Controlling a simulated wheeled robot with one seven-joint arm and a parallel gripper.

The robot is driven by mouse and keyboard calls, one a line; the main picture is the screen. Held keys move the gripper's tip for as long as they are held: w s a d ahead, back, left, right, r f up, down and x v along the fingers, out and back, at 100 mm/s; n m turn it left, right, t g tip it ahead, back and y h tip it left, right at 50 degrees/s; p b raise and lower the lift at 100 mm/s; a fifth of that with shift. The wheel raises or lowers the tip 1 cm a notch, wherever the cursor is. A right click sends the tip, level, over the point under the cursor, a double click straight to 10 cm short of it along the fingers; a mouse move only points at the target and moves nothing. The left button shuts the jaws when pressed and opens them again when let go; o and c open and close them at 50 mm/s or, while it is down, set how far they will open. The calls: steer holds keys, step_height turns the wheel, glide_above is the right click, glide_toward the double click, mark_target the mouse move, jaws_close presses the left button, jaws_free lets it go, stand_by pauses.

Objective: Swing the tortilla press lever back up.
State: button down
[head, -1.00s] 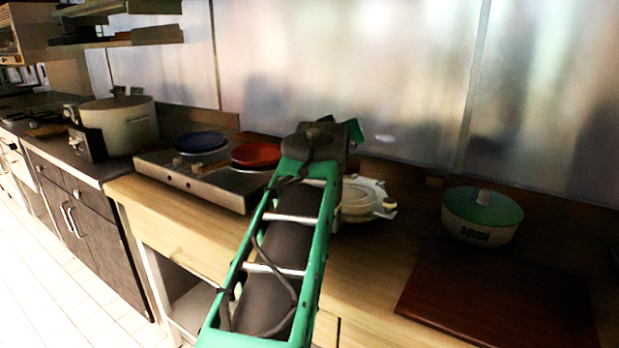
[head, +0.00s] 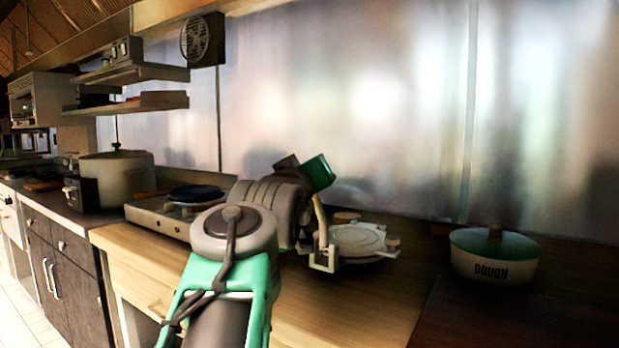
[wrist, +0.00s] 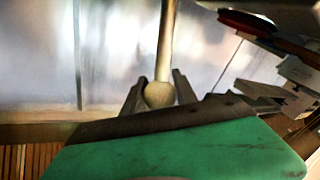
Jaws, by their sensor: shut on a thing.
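The tortilla press (head: 355,243) is a pale, round-plated device on the wooden counter, right of my arm in the head view. Its pale lever (head: 321,222) stands nearly upright at the press's left side. In the wrist view the lever's rod (wrist: 167,42) ends in a round knob (wrist: 159,94). My gripper (wrist: 157,90) is shut on that knob, with a dark finger on each side. In the head view my wrist hides the fingers and the lever's upper end.
A dough pot (head: 494,262) with a green rim stands at the right. A burner unit (head: 150,212) with a blue pan (head: 195,193) is left of my arm, beside a large pot (head: 118,180). A metal wall (head: 400,110) rises behind the counter.

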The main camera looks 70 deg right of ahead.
steer(key=shift+a+r, duration=0.2)
steer(key=shift+r, duration=0.25)
steer(key=c, duration=1.2)
jaws_free()
steer(key=shift+a, duration=0.1)
steer(key=shift+o, duration=1)
steer(key=shift+f, duration=0.2)
steer(key=shift+d, duration=0.2)
